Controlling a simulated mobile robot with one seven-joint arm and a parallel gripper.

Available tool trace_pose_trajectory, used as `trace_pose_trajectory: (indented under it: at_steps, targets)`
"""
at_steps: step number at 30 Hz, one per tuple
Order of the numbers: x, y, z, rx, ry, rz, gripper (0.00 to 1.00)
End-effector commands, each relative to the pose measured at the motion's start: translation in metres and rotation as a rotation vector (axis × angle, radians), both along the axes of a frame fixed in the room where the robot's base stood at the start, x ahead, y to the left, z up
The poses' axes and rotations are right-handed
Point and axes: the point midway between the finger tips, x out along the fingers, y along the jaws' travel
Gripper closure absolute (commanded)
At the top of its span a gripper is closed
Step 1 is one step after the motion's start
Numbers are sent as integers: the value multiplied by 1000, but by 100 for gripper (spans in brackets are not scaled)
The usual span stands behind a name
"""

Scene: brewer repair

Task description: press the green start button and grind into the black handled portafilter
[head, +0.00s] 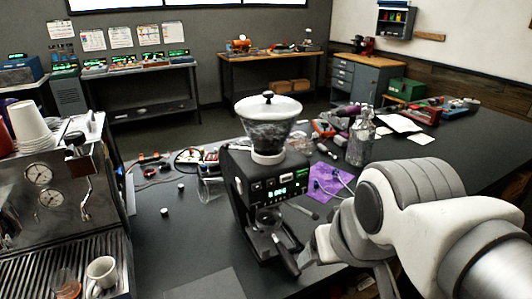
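A black coffee grinder (243,190) with a clear hopper of dark beans and a white lid stands upright on the dark counter. Its front has a lit green display (277,192) and small controls above it; I cannot single out the green start button. The black handled portafilter (285,255) sits under the grinder's spout, its handle pointing forward and down to the right. My gripper (318,245) is just right of the handle, in front of the grinder. Its fingers are hidden or too small to read, and I cannot tell whether it touches the handle.
An espresso machine (65,195) with white cups stands at the left. The counter (165,245) between machine and grinder is mostly clear.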

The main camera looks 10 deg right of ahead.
Motion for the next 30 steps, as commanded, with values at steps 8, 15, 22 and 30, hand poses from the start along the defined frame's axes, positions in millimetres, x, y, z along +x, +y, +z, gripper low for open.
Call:
trace_pose_trajectory:
  at_steps: [8,15,22,30]
  targets:
    - [0,0,0,0,0,0,61]
    - [0,0,0,0,0,0,100]
    - [0,0,0,0,0,0,100]
    - [0,0,0,0,0,0,100]
